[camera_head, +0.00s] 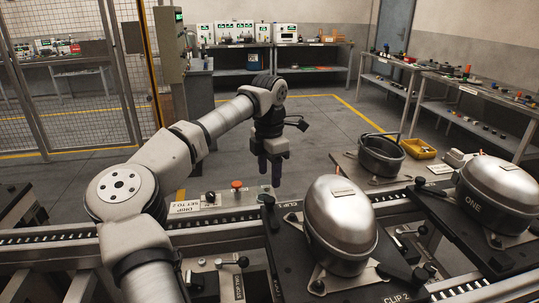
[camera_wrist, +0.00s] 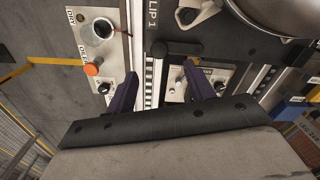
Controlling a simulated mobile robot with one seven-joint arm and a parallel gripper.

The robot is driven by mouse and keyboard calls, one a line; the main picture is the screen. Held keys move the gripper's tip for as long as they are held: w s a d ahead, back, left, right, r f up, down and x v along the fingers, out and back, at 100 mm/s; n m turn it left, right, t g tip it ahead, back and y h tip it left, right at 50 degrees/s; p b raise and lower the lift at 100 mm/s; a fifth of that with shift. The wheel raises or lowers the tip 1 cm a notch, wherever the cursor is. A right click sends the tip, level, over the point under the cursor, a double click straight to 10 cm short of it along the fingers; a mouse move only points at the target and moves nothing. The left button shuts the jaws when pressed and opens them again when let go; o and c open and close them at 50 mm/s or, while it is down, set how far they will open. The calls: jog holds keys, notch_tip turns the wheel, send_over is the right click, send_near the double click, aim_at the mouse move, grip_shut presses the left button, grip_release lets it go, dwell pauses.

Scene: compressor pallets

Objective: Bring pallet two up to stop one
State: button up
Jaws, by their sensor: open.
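A silver domed compressor (camera_head: 340,215) stands on a black pallet (camera_head: 283,250) on the conveyor, at the centre right of the head view. This pallet carries clip labels; I see no pallet number on it. To its right, a second compressor marked ONE (camera_head: 488,190) sits on another black pallet (camera_head: 440,215). My gripper (camera_head: 271,178) points down, open and empty, above the rail behind the nearer pallet. In the wrist view, its two fingers (camera_wrist: 163,88) are spread apart over the conveyor edge, beside the pallet's CLIP1 end (camera_wrist: 190,48).
A control panel with an orange button (camera_head: 237,185) lies left of my gripper; the button also shows in the wrist view (camera_wrist: 91,69). Behind the rail are a dark pot (camera_head: 381,155) and a yellow bin (camera_head: 418,148). A wire fence stands left. The floor behind is open.

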aim_at(269, 199)
notch_tip(269, 199, down, 9)
jog(key=shift+r+p, duration=0.2)
jog(key=shift+p, duration=0.25)
jog(key=shift+c, duration=0.4)
grip_shut()
jog(key=shift+w+d, duration=0.25)
jog(key=shift+d, duration=1.05)
dwell(2.0)
jog(key=shift+o, duration=0.4)
grip_release()
